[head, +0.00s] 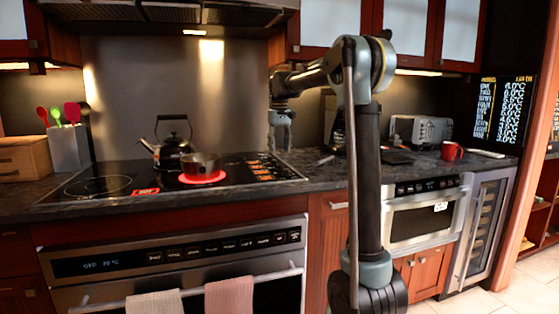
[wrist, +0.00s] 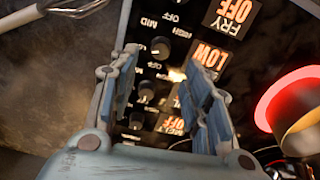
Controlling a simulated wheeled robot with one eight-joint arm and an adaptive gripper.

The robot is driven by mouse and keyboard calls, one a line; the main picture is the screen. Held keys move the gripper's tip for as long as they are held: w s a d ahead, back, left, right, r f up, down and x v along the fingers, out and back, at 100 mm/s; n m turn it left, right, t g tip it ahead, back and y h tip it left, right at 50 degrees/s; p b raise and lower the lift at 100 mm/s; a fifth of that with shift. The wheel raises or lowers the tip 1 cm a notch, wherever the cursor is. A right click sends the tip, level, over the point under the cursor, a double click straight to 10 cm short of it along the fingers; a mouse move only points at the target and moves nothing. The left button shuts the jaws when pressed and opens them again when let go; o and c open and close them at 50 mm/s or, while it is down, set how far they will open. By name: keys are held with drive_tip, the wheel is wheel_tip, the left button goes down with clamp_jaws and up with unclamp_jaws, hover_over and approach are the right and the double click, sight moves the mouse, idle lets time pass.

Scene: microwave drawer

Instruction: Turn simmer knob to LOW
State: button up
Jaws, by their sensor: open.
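Several small dark knobs stand in a row between and beyond the fingers: an upper knob (wrist: 160,47), a middle knob (wrist: 146,92) and a lower knob (wrist: 136,120). Beside them are lit labels: a "FRY OFF" label (wrist: 230,17), a "LOW" label (wrist: 209,56) and a "MELT OFF" label (wrist: 176,128). The right finger hides part of the labels, and I cannot read which knob is simmer.
A pot (head: 202,163) sits on a glowing red burner (head: 202,180), also at the wrist view's right edge (wrist: 305,130). A kettle (head: 173,148) stands behind it. A whisk (wrist: 60,10) lies on the counter left of the knobs. A toaster (head: 420,130) and red mug (head: 451,151) stand far right.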

wheel_tip(320, 180, up, 4)
drive_tip(key=shift+r, duration=0.2)
idle(0.3)
drive_tip(key=s+d+f+m, duration=0.1)
drive_tip(key=s+d+f, duration=0.2)
drive_tip(key=s+d, duration=0.35)
drive_tip(key=s+d+f+t, duration=0.1)
drive_tip(key=s+d+f, duration=0.25)
drive_tip(key=s, duration=0.55)
drive_tip(key=s+d+f+m, duration=0.1)
drive_tip(key=s+d+f, duration=0.25)
drive_tip(key=s, duration=0.35)
drive_tip(key=s+d+f+m, duration=0.1)
drive_tip(key=s+d+f, duration=0.2)
drive_tip(key=s+f, duration=0.7)
drive_tip(key=s+d+f+m+t, duration=0.1)
drive_tip(key=s+d+f, duration=0.1)
drive_tip(key=s+f, duration=0.8)
drive_tip(key=shift+s+d+f, duration=0.2)
drive_tip(key=shift+d+f, duration=0.2)
drive_tip(key=shift+f, duration=0.4)
